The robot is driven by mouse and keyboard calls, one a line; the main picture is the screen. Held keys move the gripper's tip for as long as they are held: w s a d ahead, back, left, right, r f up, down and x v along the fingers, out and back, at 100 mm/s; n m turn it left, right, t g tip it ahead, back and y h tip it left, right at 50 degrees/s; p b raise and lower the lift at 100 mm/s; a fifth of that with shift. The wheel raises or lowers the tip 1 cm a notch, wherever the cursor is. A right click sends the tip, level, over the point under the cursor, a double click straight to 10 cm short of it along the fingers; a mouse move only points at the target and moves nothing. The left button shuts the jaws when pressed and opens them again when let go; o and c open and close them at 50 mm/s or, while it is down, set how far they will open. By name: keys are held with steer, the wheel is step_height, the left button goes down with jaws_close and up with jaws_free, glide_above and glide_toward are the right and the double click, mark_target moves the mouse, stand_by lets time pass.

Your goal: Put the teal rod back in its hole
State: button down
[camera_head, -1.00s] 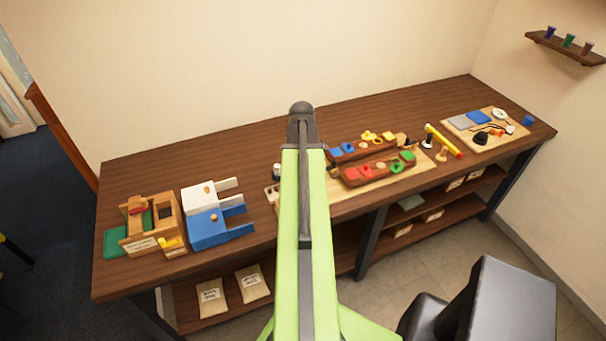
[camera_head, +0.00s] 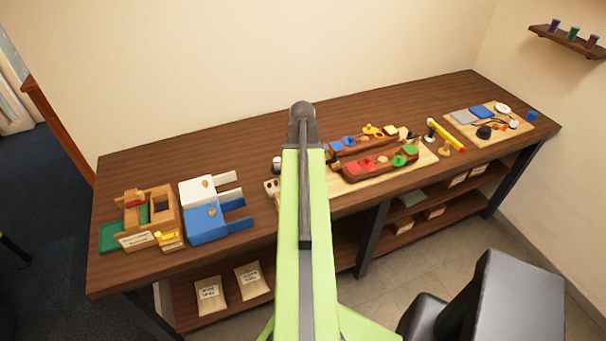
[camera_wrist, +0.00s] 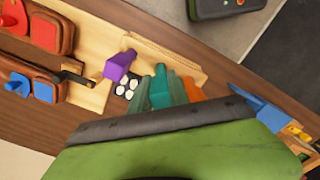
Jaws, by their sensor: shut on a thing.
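In the wrist view a teal piece (camera_wrist: 160,90), which looks like the teal rod, stands out above my dark and green arm link. A paler green piece (camera_wrist: 178,90) and an orange one (camera_wrist: 193,88) are close on its right, and a purple rod (camera_wrist: 118,66) is on its left. The lower part of the teal piece is hidden, so I cannot tell what holds it. A small wooden block with dark holes (camera_head: 271,187) shows in the head view, partly behind my arm. My gripper's jaws are hidden in both views.
Brown trays of coloured pieces (camera_head: 380,167), a yellow rod (camera_head: 446,134) and a board (camera_head: 491,140) are to the right. The bench's back strip is clear.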

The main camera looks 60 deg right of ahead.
steer(key=shift+f+b, duration=0.9)
steer(key=shift+f, duration=0.15)
steer(key=c, duration=1.2)
jaws_free()
steer(key=shift+o, duration=0.2)
steer(key=shift+r, duration=0.15)
step_height(320, 180, up, 17)
steer(key=p, duration=1.7)
steer(key=shift+w+r, duration=0.15)
